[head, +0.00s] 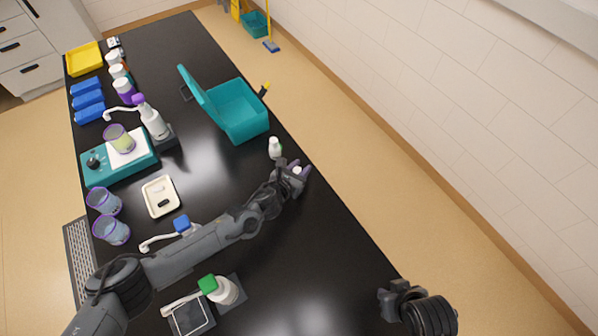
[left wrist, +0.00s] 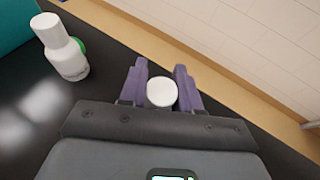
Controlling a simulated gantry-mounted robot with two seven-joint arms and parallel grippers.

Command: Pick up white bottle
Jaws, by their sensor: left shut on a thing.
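My left gripper (head: 299,171) is shut on a white bottle at the right edge of the black table. The bottle's round white top (left wrist: 161,92) shows between the two purple fingers (left wrist: 161,88) in the left wrist view; its body is hidden below. The white top also shows small in the head view (head: 297,170). A second white bottle (head: 275,148) stands upright just beyond the gripper; in the left wrist view this bottle (left wrist: 62,48) is apart from the fingers, at the upper left. My right gripper (head: 402,294) is at the lower right, its fingers unclear.
An open teal case (head: 238,110) stands behind the second bottle. A beige tray (head: 160,197), two purple-rimmed beakers (head: 112,231) and a teal device (head: 119,158) are to the left. The table (head: 310,255) right of my left arm is clear.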

